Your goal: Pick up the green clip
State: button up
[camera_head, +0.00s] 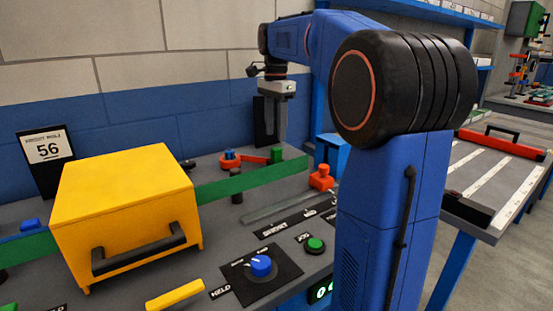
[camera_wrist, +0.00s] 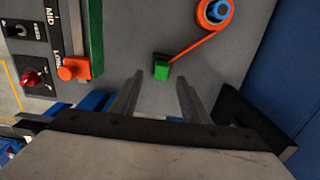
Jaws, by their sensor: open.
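The green clip (camera_wrist: 161,70) is a small block on the grey panel top, at the end of an orange strap (camera_wrist: 195,45). The strap runs to an orange and blue reel (camera_wrist: 214,13). In the head view the clip (camera_head: 277,154) sits near the back of the panel, with the reel (camera_head: 230,160) to its left. My gripper (camera_wrist: 158,88) is open with nothing between its fingers. In the wrist view the clip appears between and just beyond the fingertips. In the head view my gripper (camera_head: 272,125) points down above the clip's area; I cannot tell the exact gap.
A long green bar (camera_head: 245,180) runs along the panel in front of the clip. An orange block (camera_head: 321,178) stands at the bar's right end. A yellow box (camera_head: 125,205) with a black handle stands left. A dark upright plate (camera_wrist: 245,115) is close to my gripper's right side.

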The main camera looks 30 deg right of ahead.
aim_at(276, 148)
jog(key=shift+w+d+f, duration=0.1)
jog(key=shift+d+f, duration=0.05)
jog(key=shift+f, duration=1.8)
jog(key=shift+w+d+f, duration=0.1)
jog(key=shift+f, duration=1.8)
grip_shut()
